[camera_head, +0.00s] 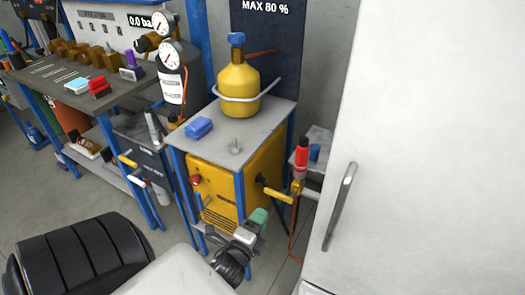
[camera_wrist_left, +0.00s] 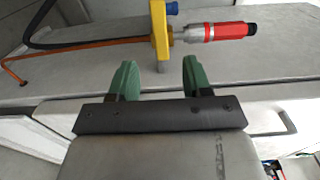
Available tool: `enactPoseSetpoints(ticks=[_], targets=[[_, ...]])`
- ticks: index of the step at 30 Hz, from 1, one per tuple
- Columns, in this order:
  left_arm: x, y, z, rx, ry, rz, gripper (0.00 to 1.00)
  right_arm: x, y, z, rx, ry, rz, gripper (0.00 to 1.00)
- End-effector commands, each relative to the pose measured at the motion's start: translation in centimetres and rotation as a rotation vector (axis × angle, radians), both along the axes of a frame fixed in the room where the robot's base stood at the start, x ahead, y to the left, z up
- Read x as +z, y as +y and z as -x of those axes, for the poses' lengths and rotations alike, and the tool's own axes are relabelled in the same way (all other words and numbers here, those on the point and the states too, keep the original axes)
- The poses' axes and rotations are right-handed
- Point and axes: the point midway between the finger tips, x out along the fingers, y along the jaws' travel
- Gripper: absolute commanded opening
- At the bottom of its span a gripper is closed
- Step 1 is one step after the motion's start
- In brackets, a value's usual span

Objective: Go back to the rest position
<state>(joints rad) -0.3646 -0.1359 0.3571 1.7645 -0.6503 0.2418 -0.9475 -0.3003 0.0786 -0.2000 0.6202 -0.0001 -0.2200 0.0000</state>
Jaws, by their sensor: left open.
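My left gripper (camera_head: 257,220) hangs in front of the small stand at the lower middle of the head view. Its green fingers (camera_wrist_left: 158,76) show apart in the left wrist view, with nothing between them. Beyond the fingertips in that view are a yellow fitting (camera_wrist_left: 160,35) with a blue knob and a red and silver connector (camera_wrist_left: 226,31) pointing right. An orange line runs left from the fitting. In the head view the red connector (camera_head: 301,156) stands upright to the right of the stand. My right gripper is out of view.
A yellow gas bottle (camera_head: 239,88) and a blue block (camera_head: 199,128) sit on the grey stand top (camera_head: 215,147). A yellow unit (camera_head: 215,190) is below. A workbench (camera_head: 62,72) is at the left. A white cabinet (camera_head: 425,150) with a handle closes off the right.

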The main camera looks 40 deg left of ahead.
Motion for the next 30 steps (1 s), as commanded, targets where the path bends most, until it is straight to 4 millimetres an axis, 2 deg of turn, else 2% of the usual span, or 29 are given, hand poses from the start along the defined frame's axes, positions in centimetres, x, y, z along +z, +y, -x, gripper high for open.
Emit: enactPoseSetpoints(ticks=[13,16,17,20,23,24,26,27,29,30], targets=[[-0.1,0.0,0.0,-0.001,0.002,0.005,0.49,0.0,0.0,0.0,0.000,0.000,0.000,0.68],[-1.6,-0.6,0.0,-0.006,0.032,0.066,0.49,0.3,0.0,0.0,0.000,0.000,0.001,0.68],[-2.4,-0.9,0.0,-0.010,0.049,0.103,0.49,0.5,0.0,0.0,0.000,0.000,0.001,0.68],[-7.2,-2.9,0.6,-0.012,0.153,0.298,0.49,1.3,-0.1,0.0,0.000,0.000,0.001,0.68],[-13.5,-5.7,2.7,0.018,0.307,0.548,0.49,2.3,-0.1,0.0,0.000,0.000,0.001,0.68],[-16.1,-6.8,4.1,0.042,0.378,0.643,0.49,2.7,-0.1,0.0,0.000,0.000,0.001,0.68],[-19.6,-8.4,6.6,0.094,0.482,0.776,0.49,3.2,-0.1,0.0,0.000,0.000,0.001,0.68],[-21.8,-9.2,8.6,0.139,0.553,0.853,0.49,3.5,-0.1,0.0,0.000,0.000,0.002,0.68],[-24.8,-10.4,12.0,0.218,0.659,0.957,0.49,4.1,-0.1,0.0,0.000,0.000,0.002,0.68],[-26.6,-10.8,14.5,0.280,0.727,1.015,0.49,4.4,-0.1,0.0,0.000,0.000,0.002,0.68]])
